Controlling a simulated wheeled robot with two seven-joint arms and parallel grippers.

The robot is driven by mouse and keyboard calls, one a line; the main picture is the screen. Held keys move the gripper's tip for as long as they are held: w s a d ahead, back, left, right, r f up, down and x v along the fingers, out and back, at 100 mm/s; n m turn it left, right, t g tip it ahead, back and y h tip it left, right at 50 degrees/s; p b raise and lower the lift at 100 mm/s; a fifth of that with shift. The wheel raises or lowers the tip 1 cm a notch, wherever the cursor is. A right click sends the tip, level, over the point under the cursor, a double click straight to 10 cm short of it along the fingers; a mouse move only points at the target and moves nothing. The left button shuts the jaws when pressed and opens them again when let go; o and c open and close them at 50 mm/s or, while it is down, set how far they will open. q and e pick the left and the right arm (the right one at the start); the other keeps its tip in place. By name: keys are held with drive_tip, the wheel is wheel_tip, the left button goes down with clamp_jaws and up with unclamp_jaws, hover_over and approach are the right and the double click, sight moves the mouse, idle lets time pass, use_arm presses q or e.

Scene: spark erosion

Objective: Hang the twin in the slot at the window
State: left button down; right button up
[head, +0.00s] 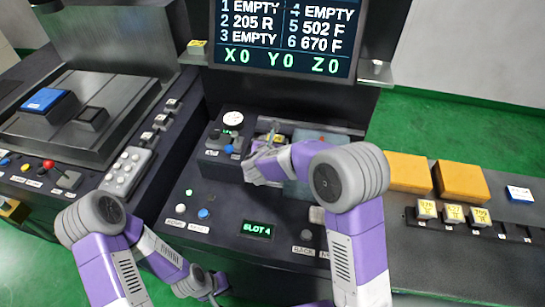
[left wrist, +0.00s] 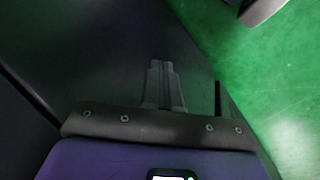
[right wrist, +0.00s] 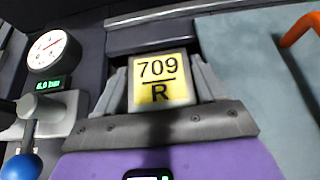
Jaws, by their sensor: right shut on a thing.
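My right gripper (head: 262,148) is at the window (head: 290,132) in the machine's middle console. In the right wrist view it is shut on a block with a yellow label reading 709 R (right wrist: 160,82). The label is upright and faces the camera. A dark slot-like recess (right wrist: 150,38) lies behind the block; I cannot tell whether the block touches it. My left gripper (left wrist: 162,85) is shut and empty, low in front of a dark panel. The screen (head: 283,35) lists 1, 3 and 4 as EMPTY, and a small display (head: 257,229) reads SLOT 4.
A gauge (right wrist: 52,50) and a blue-knobbed lever (right wrist: 22,167) stand left of the right gripper. An orange handle (right wrist: 300,28) is at right. Several yellow-labelled blocks (head: 453,212) and orange boxes (head: 462,181) sit on the right bench. Green floor (left wrist: 275,90) is open.

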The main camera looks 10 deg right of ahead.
wheel_tip(320, 180, down, 6)
drive_tip(key=shift+r+b, duration=0.15)
drive_tip(key=shift+b, duration=0.25)
drive_tip(key=shift+w+f, duration=0.15)
drive_tip(key=shift+f, duration=0.25)
drive_tip(key=o, duration=1)
drive_tip(key=v, duration=0.5)
drive_tip(key=shift+a+r, duration=0.1)
drive_tip(key=shift+r, duration=0.05)
drive_tip(key=s+a, duration=0.1)
drive_tip(key=s, duration=0.2)
drive_tip(key=s+a, duration=0.2)
drive_tip(key=s, duration=0.2)
drive_tip(key=s+a+b, duration=0.1)
drive_tip(key=s, duration=0.3)
drive_tip(key=shift+s+a, duration=0.15)
drive_tip(key=shift+a, duration=0.05)
